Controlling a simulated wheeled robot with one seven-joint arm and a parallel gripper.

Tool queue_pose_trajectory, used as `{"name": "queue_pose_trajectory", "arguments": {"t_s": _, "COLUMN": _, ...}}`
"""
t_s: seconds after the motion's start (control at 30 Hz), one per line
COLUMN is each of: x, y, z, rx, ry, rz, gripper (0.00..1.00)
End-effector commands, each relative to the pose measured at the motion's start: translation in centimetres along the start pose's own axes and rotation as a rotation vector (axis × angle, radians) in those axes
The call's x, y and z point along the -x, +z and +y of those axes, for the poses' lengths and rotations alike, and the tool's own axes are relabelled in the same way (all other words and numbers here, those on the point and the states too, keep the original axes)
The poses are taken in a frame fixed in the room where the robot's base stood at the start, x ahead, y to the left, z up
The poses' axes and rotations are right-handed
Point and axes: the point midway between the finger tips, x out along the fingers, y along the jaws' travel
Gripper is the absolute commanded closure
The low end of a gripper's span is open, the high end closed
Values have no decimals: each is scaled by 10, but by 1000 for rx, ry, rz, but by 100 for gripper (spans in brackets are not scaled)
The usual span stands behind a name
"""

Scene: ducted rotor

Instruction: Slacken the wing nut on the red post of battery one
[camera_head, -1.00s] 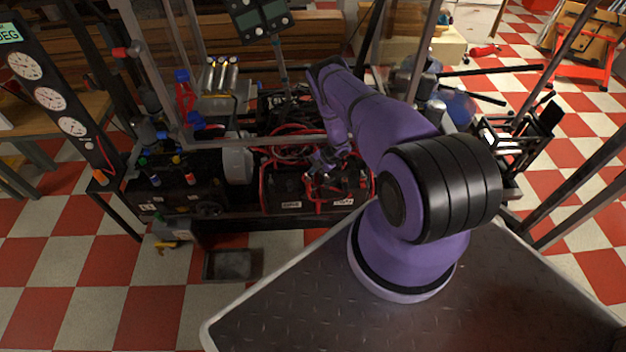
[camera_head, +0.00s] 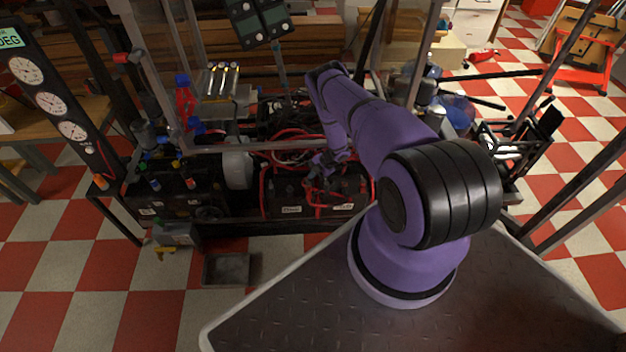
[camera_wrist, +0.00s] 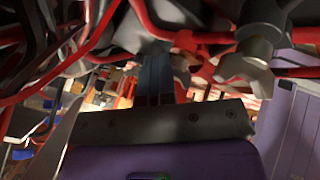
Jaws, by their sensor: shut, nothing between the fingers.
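Two black batteries stand side by side in the head view, the left one (camera_head: 291,210) and the right one (camera_head: 343,207), each with a pale label too small to read. Red cables (camera_head: 318,205) run across them. I cannot tell which is battery one. My gripper (camera_head: 322,172) is shut and empty, low over the battery tops near the cables. In the wrist view its dark fingers (camera_wrist: 154,78) point in among cables and hardware. A grey wing nut (camera_wrist: 246,62) is close by, right of the fingers and apart from them in the picture. The post under it cannot be made out.
A metal frame bar (camera_head: 262,146) crosses just behind the batteries. Red cables (camera_wrist: 150,28) crowd the fingers in the wrist view. A grey tray (camera_head: 226,269) lies on the checkered floor. A gauge panel (camera_head: 48,100) stands at the left.

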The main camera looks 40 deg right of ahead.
Motion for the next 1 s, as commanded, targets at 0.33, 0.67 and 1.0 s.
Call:
{"name": "queue_pose_trajectory", "arguments": {"t_s": 0.33, "x": -12, "y": -20, "z": 2, "rx": 2, "ry": 1, "rz": 21, "gripper": 100}}
{"name": "queue_pose_trajectory", "arguments": {"t_s": 0.67, "x": 26, "y": -13, "z": 0, "rx": 0, "ry": -1, "rz": 9, "gripper": 100}}
{"name": "queue_pose_trajectory", "arguments": {"t_s": 1.0, "x": 70, "y": -3, "z": 0, "rx": -2, "ry": -1, "rz": -10, "gripper": 100}}
